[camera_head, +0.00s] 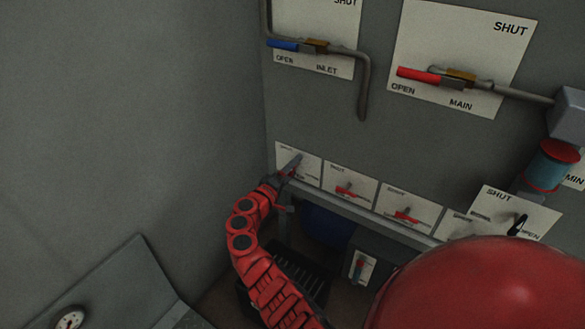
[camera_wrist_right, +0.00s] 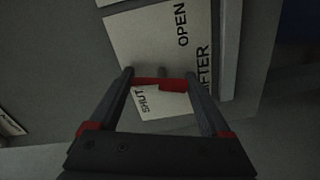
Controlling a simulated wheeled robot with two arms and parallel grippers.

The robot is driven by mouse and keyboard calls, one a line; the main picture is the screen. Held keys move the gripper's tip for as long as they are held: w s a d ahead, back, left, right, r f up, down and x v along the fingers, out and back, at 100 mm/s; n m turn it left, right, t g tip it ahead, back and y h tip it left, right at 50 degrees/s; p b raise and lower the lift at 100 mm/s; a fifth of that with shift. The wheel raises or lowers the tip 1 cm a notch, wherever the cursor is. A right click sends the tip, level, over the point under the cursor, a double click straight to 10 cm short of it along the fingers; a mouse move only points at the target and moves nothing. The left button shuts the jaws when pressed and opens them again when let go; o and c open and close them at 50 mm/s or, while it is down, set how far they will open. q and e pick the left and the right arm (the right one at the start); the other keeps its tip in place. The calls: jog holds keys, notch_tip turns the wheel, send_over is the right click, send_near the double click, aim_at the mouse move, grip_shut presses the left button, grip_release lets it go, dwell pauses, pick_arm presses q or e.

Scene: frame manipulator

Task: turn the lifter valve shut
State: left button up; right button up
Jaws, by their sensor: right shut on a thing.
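The lifter valve's white plate (camera_head: 287,154) is the leftmost of the lower row in the head view. The right wrist view shows the same plate (camera_wrist_right: 135,40) close up, turned sideways, with OPEN at upper right, part of LIFTER, and SHUT at lower left. The red valve handle (camera_wrist_right: 150,82) lies across between the two fingers of my right gripper (camera_wrist_right: 160,78), which is shut on it. In the head view my right gripper (camera_head: 287,172) is at this plate and hides most of the handle. My left gripper is not in view.
More small plates with red handles (camera_head: 405,214) continue to the right along a grey ledge (camera_head: 345,208). Above are the INLET valve's blue handle (camera_head: 283,44) and the MAIN valve's red handle (camera_head: 418,75), with pipes. A large red rounded shape (camera_head: 480,285) fills the lower right.

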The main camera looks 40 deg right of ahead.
jog(key=shift+a+n+p, duration=0.1)
jog(key=shift+n+p, duration=0.3)
jog(key=shift+n, duration=1.3)
jog(key=shift+f, duration=0.1)
jog(key=o, duration=1.2)
jog(key=shift+a, duration=0.1)
jog(key=v, duration=1.7)
jog(key=shift+s+a, duration=0.1)
